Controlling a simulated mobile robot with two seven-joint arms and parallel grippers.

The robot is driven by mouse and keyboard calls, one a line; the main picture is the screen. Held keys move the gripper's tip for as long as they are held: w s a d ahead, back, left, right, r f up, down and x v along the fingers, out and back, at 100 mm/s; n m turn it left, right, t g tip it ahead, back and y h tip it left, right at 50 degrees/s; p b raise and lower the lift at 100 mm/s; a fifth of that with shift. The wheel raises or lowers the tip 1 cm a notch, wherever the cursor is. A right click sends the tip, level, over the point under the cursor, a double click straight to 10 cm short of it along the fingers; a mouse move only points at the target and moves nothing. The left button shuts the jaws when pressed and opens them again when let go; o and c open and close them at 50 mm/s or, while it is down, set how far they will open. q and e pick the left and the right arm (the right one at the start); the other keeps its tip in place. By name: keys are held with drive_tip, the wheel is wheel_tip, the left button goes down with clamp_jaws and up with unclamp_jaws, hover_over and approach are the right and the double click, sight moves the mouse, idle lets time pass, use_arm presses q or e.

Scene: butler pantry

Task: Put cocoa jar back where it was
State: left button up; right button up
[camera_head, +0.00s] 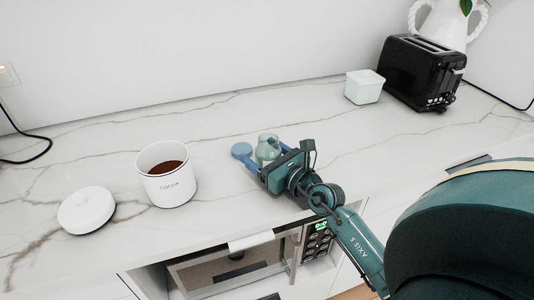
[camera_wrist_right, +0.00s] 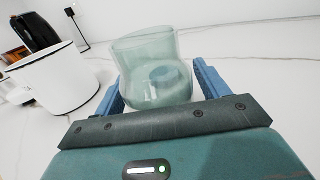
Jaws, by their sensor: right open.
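The cocoa jar (camera_head: 169,188), white and marked COCOA, stands upright and uncovered on the counter, with brown powder inside. A white jar with a dark rim, apparently the same one, shows at the left of the right wrist view (camera_wrist_right: 62,85). A round white lid (camera_head: 86,211) lies to its left. My right gripper (camera_head: 257,154) is open to the right of the jar. A pale green glass vessel (camera_head: 267,148) stands between its fingers; the right wrist view shows it there too (camera_wrist_right: 150,62). Whether the fingers touch it I cannot tell. My left gripper is not in view.
A pale green box (camera_head: 364,87) and a black toaster (camera_head: 421,72) stand at the back right. A black cord (camera_head: 40,147) is at the left. A microwave (camera_head: 235,270) is below the counter edge. The back middle counter is clear.

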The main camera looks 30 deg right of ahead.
drive_tip(key=s+b, duration=0.1)
drive_tip(key=s, duration=0.2)
drive_tip(key=s+d, duration=0.1)
drive_tip(key=s, duration=0.3)
drive_tip(key=s+b, duration=0.1)
drive_tip(key=s, duration=0.3)
drive_tip(key=shift+s+d+b, duration=0.15)
drive_tip(key=shift+d+b, duration=0.2)
drive_tip(key=shift+d, duration=0.05)
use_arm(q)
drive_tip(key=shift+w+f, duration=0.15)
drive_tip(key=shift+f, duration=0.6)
use_arm(e)
drive_tip(key=shift+s+r, duration=0.2)
drive_tip(key=shift+s, duration=0.15)
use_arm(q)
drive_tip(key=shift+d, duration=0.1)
